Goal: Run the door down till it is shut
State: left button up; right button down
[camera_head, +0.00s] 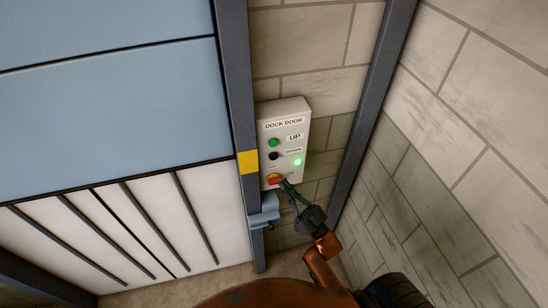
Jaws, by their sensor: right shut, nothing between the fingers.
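The blue dock door (120,95) fills the left of the head view. Its lower edge slants across the picture, and a pale area with several dark bars (130,232) shows below that edge. A white control box (297,128) marked DOCK DOOR hangs on the wall to the right of the door frame. It has a green button (274,142) by the word UP, a black button (273,156) below that, a red and yellow control (275,179) at the bottom, and a lit green lamp (298,161). My right gripper (285,185) is shut and empty, its tips at the red and yellow control; contact is unclear. My left gripper is out of view.
A dark door post (236,80) with a yellow patch (248,162) stands just left of the box. A grey-blue bracket (265,211) sits below the box. Another dark post (375,100) and a block wall (455,140) stand at the right.

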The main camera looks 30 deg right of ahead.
aim_at(274, 156)
jog(key=shift+w, duration=0.1)
jog(key=w+d+b, duration=0.2)
jog(key=w, duration=0.6)
jog(key=shift+w+b, duration=0.2)
jog(key=shift+b, duration=0.1)
dwell(1.2)
jog(key=shift+w+d, duration=0.15)
jog(key=shift+w, duration=0.3)
